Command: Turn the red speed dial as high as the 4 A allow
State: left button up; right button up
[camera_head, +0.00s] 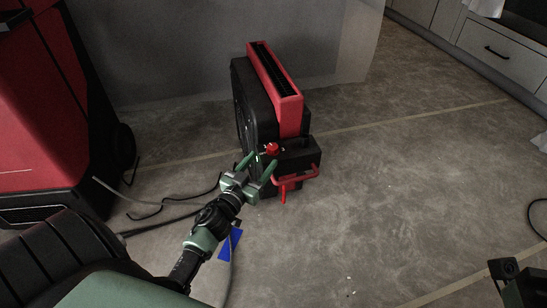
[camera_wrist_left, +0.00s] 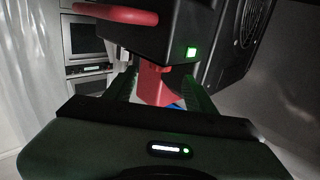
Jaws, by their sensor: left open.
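A red and black machine (camera_head: 289,112) stands upright on the floor. A small red knob, seemingly the speed dial (camera_head: 271,148), sits above its black box (camera_head: 301,154). My left gripper (camera_head: 257,166) is open, its green fingers close to the dial's near left side. I cannot tell whether they touch it. In the left wrist view a red part (camera_wrist_left: 156,84) shows between the fingers, below the black box (camera_wrist_left: 170,30). I cannot tell whether it is the dial. A green light (camera_wrist_left: 191,52) glows on the box. No readable scale or current value shows. My right fingers are not visible.
A red handle (camera_head: 296,174) sticks out in front of the box. A larger red machine (camera_head: 45,120) stands at the left, with cables (camera_head: 165,206) on the floor nearby. A blue tag (camera_head: 230,243) shows beside my left arm.

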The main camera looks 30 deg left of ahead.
aim_at(270, 151)
pick_arm(q)
jog(key=w, duration=0.2)
jog(key=w+b, duration=0.1)
jog(key=w, duration=0.3)
jog(key=shift+a, duration=0.3)
grip_shut()
